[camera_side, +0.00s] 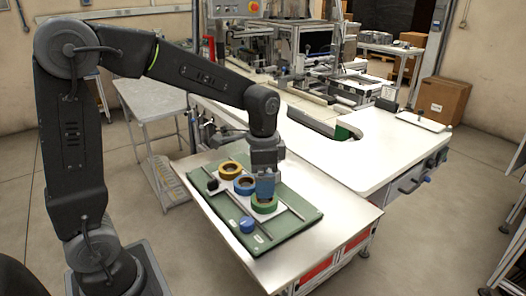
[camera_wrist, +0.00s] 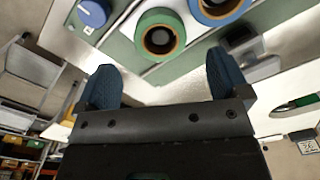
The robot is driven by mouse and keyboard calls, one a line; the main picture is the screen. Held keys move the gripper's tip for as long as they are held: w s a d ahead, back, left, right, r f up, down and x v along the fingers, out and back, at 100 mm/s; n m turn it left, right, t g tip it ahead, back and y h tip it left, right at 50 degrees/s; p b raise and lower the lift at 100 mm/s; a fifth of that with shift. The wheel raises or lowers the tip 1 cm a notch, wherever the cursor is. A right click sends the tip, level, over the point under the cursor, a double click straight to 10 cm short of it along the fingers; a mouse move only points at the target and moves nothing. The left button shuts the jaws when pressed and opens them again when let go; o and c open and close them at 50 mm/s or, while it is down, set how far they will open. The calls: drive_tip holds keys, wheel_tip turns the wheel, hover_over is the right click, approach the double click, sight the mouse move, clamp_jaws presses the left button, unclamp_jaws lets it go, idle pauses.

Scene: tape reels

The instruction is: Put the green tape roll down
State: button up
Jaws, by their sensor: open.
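The green tape roll (camera_side: 264,209) lies flat on a pale strip on the green tray (camera_side: 303,211), at the near end of a row of rolls. In the wrist view the green tape roll (camera_wrist: 158,17) shows its brown core and lies beyond the fingertips, in the gap between them. My gripper (camera_side: 265,190) points down just above the roll in the side view. Its two blue fingers (camera_wrist: 165,78) are apart in the wrist view, with nothing held between them. The side view does not show clearly whether a finger touches the roll.
The metal table (camera_side: 345,213) is clear right of the tray.

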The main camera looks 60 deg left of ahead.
sight(262, 202)
wheel_tip(262, 202, up, 8)
drive_tip(key=s+d+f+n+t, duration=0.1)
drive_tip(key=s+n+t, duration=0.4)
drive_tip(key=s, duration=1)
drive_tip(key=shift+s+d+f+n+t, duration=0.2)
drive_tip(key=shift+d+f+n+t, duration=0.1)
drive_tip(key=shift+d+n, duration=0.3)
drive_tip(key=shift+d, duration=0.1)
idle(1.1)
